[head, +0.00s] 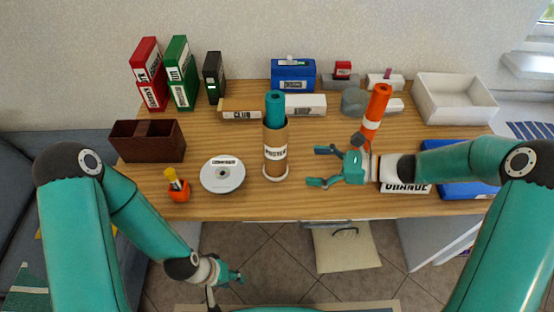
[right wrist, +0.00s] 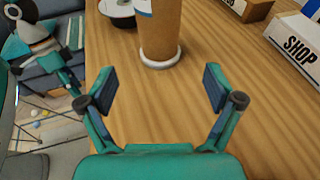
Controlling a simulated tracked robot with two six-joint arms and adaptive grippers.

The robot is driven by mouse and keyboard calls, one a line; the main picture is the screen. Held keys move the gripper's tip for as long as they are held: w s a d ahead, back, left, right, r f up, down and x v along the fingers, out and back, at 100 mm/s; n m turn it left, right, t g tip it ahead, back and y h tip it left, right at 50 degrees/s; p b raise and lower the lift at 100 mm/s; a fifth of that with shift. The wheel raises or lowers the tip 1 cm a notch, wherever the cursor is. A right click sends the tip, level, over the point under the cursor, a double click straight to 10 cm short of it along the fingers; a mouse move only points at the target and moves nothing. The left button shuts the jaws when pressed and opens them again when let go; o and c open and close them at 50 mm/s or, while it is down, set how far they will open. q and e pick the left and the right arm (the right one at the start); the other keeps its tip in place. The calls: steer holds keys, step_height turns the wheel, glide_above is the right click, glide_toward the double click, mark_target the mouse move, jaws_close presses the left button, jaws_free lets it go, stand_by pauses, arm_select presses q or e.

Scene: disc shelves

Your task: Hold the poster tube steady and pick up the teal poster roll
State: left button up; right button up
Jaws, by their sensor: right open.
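The brown poster tube (head: 276,139) stands upright near the middle of the table in a white ring base (head: 275,173). The teal poster roll (head: 275,106) stands in it, its upper part showing above the rim. My right gripper (head: 319,167) is open and empty, to the right of the tube, fingers pointing at it but apart from it. In the right wrist view the tube's lower part (right wrist: 160,28) lies ahead, between the lines of the open fingers (right wrist: 159,80). My left gripper (head: 232,279) hangs low before the table's front edge, away from the tube; its jaws are unclear.
A disc (head: 222,174) and an orange pot (head: 179,191) are left of the tube. White boxes (head: 307,105) stand close behind it. An orange roll (head: 376,112) stands behind my right wrist. Bare wood lies between tube and right gripper.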

mark_target(286, 166)
steer(key=b+x, duration=0.1)
steer(key=x, duration=0.1)
steer(key=b+x, duration=0.1)
steer(key=x, duration=0.2)
steer(key=b+x, duration=0.1)
steer(key=x, duration=0.2)
steer(key=shift+d+f, duration=0.1)
steer(key=shift+f, duration=0.3)
steer(key=shift+b+x, duration=0.5)
steer(key=shift+x, duration=0.45)
steer(key=shift+r, duration=0.15)
steer(key=c, duration=1)
